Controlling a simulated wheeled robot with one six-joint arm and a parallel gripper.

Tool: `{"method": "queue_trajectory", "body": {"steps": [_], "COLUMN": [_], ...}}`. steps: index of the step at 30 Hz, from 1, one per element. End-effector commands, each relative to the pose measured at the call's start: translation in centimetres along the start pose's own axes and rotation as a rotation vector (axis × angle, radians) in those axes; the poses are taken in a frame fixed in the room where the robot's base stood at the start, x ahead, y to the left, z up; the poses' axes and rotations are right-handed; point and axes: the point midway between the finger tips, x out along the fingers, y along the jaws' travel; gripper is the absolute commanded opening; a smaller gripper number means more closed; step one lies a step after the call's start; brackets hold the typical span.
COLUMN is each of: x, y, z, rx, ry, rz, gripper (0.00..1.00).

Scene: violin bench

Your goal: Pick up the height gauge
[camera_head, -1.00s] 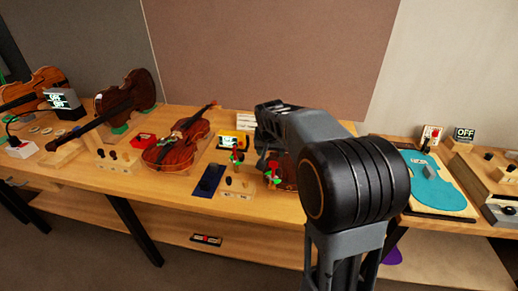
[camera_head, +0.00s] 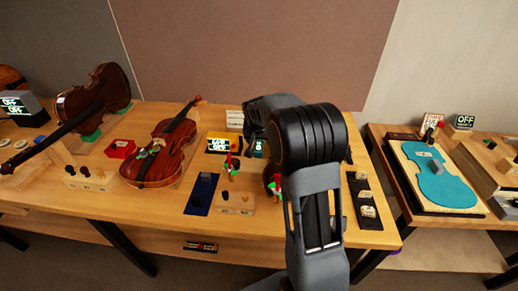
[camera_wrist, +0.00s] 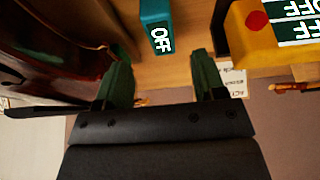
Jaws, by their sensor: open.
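A small teal block with a white OFF display (camera_wrist: 157,28) is at the top middle of the wrist view, and I cannot tell for sure that it is the height gauge. In the head view a teal edge of it (camera_head: 260,148) shows beside my arm. My gripper (camera_wrist: 161,78) is open, with dark green fingers spread apart and nothing between their tips. The teal block lies beyond the fingertips, roughly in line with the gap. My gripper is hidden behind my arm in the head view.
A yellow device with OFF displays (camera_wrist: 240,35) stands close to the right finger in the wrist view. A reddish-brown violin body (camera_wrist: 50,50) is close to the left finger. In the head view, a violin (camera_head: 160,155) and a blue tray (camera_head: 201,194) lie left of my arm.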

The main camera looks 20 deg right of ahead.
Motion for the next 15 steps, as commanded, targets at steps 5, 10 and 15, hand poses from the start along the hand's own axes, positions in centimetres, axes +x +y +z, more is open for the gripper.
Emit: {"method": "queue_trajectory", "body": {"steps": [5,10,15], "x": [1.7,2.5,4.8], "y": [0.0,0.1,0.1], "z": [0.0,-0.1,-0.3], "rx": [-0.001,0.000,0.003], "ry": [-0.001,-0.001,-0.002], "rz": [0.000,0.002,0.002], "gripper": [0.64,0.64,0.64]}}
